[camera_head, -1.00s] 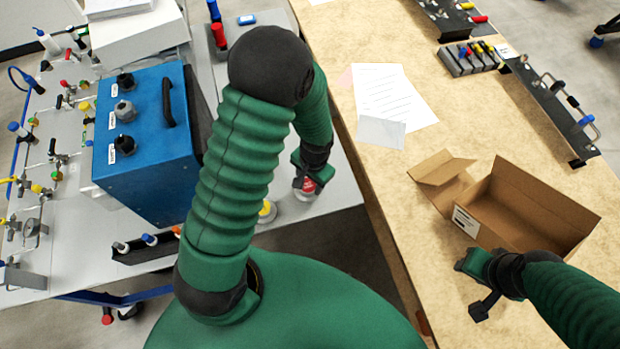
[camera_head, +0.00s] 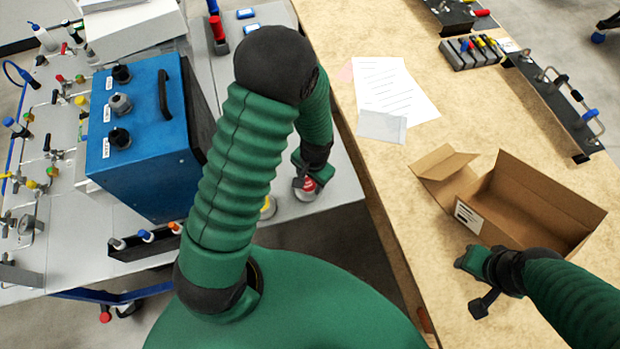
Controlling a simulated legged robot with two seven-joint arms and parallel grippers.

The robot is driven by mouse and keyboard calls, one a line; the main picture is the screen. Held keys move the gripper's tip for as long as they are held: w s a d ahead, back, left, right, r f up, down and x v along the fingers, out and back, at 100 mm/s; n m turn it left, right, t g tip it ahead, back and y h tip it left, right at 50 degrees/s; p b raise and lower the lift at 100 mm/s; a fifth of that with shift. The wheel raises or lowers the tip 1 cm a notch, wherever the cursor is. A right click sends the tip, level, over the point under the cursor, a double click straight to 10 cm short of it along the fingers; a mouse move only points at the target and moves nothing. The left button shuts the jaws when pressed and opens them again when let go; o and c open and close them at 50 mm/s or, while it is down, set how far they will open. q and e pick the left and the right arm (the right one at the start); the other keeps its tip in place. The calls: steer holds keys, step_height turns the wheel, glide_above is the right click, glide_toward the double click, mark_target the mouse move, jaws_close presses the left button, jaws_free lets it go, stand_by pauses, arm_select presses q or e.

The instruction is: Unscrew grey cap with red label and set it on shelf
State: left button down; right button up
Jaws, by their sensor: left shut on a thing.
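My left gripper (camera_head: 309,182) reaches down at the right end of the grey bench (camera_head: 338,197). It is shut on the grey cap with the red label (camera_head: 306,188), which is partly covered by the fingers. The cap is at a round grey container, and I cannot tell whether it is still seated on it. My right gripper (camera_head: 475,284) is over the wooden table, its fingers apart and empty. I cannot make out which surface is the shelf.
A yellow-labelled round item (camera_head: 268,207) is partly hidden by my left arm. A blue box (camera_head: 148,140) with knobs stands on the bench. An open cardboard box (camera_head: 530,205), papers (camera_head: 392,95) and a tool rack (camera_head: 470,52) are on the wooden table. A floor gap separates the surfaces.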

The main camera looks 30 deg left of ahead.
arm_select(q)
steer(key=shift+f, duration=0.15)
steer(key=c, duration=0.5)
jaws_free()
step_height(320, 180, up, 7)
steer(key=p, duration=0.6)
steer(key=shift+p, duration=0.3)
